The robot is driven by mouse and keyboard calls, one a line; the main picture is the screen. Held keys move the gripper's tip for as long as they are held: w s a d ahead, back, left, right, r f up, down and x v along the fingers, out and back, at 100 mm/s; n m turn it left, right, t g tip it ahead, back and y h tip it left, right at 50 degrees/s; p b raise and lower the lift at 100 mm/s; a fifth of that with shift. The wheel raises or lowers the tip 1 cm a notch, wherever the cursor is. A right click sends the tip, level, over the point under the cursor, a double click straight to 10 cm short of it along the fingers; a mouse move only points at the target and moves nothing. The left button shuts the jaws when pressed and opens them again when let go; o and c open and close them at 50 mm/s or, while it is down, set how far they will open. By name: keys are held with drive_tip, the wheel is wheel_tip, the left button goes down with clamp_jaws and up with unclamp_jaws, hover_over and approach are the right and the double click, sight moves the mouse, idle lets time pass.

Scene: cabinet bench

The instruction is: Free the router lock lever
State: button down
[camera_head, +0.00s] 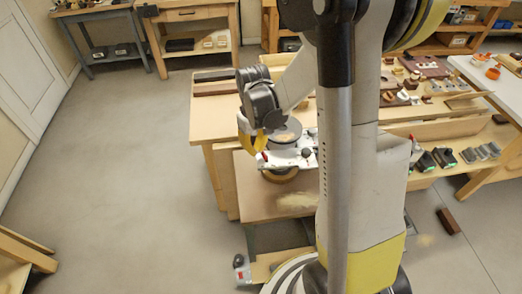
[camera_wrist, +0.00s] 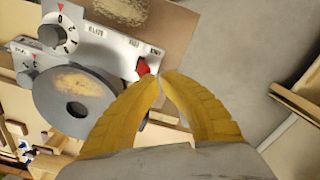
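The router (camera_head: 300,157) sits on the wooden bench, with a pale metal panel (camera_wrist: 95,45) carrying dials and labels. A red lever (camera_wrist: 143,67) sticks out at the panel's right end in the wrist view; a red part (camera_head: 264,156) also shows at the router's left end in the head view. My gripper (camera_wrist: 161,77) has its yellow fingertips together, just beside the red lever, with nothing seen between them. I cannot tell whether a fingertip touches the lever. In the head view my gripper (camera_head: 252,149) is at the router's left side, partly hidden by its own wrist.
A round grey disc (camera_wrist: 72,100) lies close to the left finger in the wrist view. The bench (camera_head: 270,202) has bare wood in front of the router. Several small tools (camera_head: 440,157) stand on a shelf to the right. The floor (camera_head: 130,180) at left is clear.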

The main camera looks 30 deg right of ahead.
sight(265, 154)
drive_tip(key=shift+s+d, duration=0.35)
drive_tip(key=shift+d, duration=0.35)
drive_tip(key=shift+s+d, duration=0.3)
drive_tip(key=shift+d, duration=0.4)
drive_tip(key=shift+w+a+r+p, duration=0.15)
drive_tip(key=shift+a+r+p, duration=0.15)
drive_tip(key=shift+r, duration=0.2)
drive_tip(key=shift+w+a+r+p, duration=0.15)
drive_tip(key=shift+a+r+p, duration=0.1)
drive_tip(key=shift+r, duration=0.25)
wheel_tip(265, 154, up, 7)
drive_tip(key=p, duration=0.4)
drive_tip(key=shift+p, duration=0.4)
drive_tip(key=shift+a, duration=0.1)
